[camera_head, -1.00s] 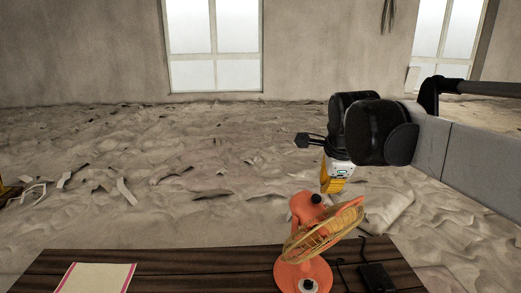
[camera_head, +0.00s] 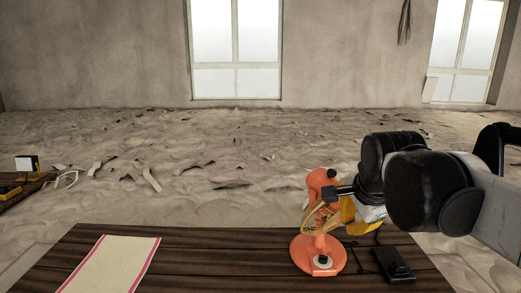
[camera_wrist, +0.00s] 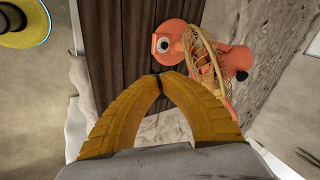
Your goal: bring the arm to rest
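My gripper shows in the wrist view (camera_wrist: 158,79) as two yellow fingers that arch together and meet at the tips, with nothing seen between them. In the head view the gripper (camera_head: 348,214) is partly hidden by my dark wrist joints and overlaps the orange fan. A cream cloth (camera_head: 112,265) with pink edges lies flat on the left of the table, well away from the gripper.
The orange fan (camera_head: 318,250) stands on the dark wooden table (camera_head: 215,255); it is close by the fingers in the wrist view (camera_wrist: 185,48). A black box (camera_head: 393,264) with a cable lies right of it. A second table (camera_head: 20,195) is far left. Rubble covers the floor.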

